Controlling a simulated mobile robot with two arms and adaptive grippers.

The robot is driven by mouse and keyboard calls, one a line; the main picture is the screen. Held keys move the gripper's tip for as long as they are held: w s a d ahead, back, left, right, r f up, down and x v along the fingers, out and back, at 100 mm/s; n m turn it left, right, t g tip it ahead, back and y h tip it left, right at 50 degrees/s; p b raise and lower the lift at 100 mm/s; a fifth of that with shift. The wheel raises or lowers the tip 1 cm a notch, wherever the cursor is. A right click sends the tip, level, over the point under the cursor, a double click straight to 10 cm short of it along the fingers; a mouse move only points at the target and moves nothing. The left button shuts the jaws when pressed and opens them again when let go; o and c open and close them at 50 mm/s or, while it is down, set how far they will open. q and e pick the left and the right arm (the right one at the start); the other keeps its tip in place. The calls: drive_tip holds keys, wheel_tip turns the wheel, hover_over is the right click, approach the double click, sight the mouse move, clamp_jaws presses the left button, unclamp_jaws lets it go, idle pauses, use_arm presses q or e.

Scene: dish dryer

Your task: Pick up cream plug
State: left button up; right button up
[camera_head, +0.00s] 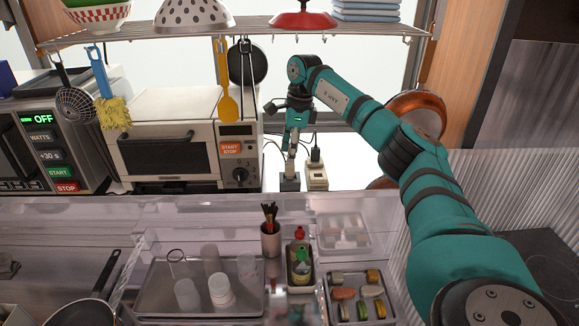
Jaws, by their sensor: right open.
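My right arm reaches in from the right, and its small, dark right gripper (290,183) points down at the back of the counter, right of the toaster oven. The gripper is open. A cream power strip (317,179) stands just to its right, with a black plug (315,156) and a cord on top. A small pale piece, possibly the cream plug, shows by the fingers; it is too small to tell whether they touch it. My left gripper is not in view.
A toaster oven (165,150) stands left of the gripper and a microwave (50,135) farther left. A wire shelf (240,38) with hanging utensils is above. A clear dish dryer holding a tray (160,300) and cups is in front.

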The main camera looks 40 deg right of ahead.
sight(290, 175)
drive_tip(key=shift+s+a+f, duration=0.1)
drive_tip(key=shift+a+f, duration=0.05)
drive_tip(key=shift+f, duration=0.2)
wheel_tip(290, 175, down, 4)
drive_tip(key=shift+f+p, duration=0.15)
drive_tip(key=shift+p, duration=1.1)
drive_tip(key=shift+w+f, duration=0.2)
drive_tip(key=shift+f, duration=0.25)
drive_tip(key=shift+c, duration=0.4)
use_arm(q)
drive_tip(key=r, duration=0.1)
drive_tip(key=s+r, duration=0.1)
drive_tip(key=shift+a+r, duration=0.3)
use_arm(e)
clamp_jaws()
